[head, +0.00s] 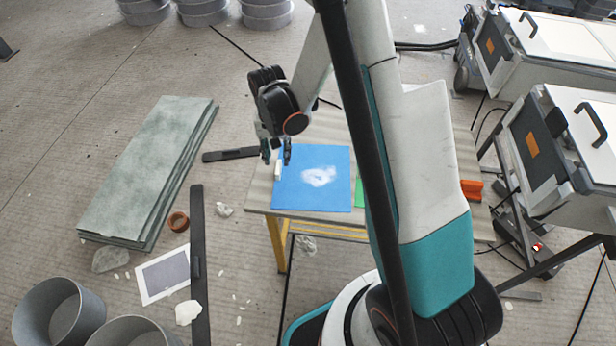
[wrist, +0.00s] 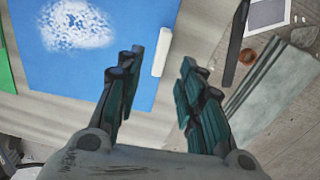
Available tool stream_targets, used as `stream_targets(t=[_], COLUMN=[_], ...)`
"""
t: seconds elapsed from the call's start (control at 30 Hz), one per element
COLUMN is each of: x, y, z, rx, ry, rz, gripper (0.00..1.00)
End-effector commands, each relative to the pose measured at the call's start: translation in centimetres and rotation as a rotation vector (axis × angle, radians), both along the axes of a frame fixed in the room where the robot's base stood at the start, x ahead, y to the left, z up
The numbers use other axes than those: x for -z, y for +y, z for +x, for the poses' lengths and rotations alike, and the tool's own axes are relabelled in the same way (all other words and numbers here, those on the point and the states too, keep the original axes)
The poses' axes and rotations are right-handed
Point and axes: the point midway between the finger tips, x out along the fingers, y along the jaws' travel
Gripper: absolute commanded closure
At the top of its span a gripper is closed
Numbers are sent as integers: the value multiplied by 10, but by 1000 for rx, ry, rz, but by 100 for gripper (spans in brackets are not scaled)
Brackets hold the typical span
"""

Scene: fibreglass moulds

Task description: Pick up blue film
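The blue film (head: 330,193) lies flat near the left edge of the table, with a white powdery patch on it. It also shows at the upper left of the wrist view (wrist: 130,40). A small white block (head: 278,170) sits at the film's left edge; it also shows in the wrist view (wrist: 162,52). My gripper (head: 276,160) is above the film's upper left corner. In the wrist view its fingers (wrist: 152,92) are apart with nothing between them.
The table (head: 262,195) also bears a green sheet (head: 359,192), partly hidden by my arm, and an orange-red object (head: 472,190) at right. Green-grey boards (head: 145,175) lie on the floor at left. Machines (head: 565,150) stand at right.

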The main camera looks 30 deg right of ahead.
Motion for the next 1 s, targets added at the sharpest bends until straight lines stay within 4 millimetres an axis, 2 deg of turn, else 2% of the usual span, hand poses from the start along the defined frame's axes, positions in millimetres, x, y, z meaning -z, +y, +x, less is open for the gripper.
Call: stream_targets(t=[0.23,0.53,0.8,0.83,0.97,1.0], x=[14,54,56,56,56,56], y=[1,4,4,4,4,4], z=[-2,-6,-6,-6,-6,-6], rx=[-1,-1,-1,-1,-1,-1], ry=[0,0,0,0,0,0], rz=[0,0,0,0,0,0], gripper=[65,65,65,70,99,100])
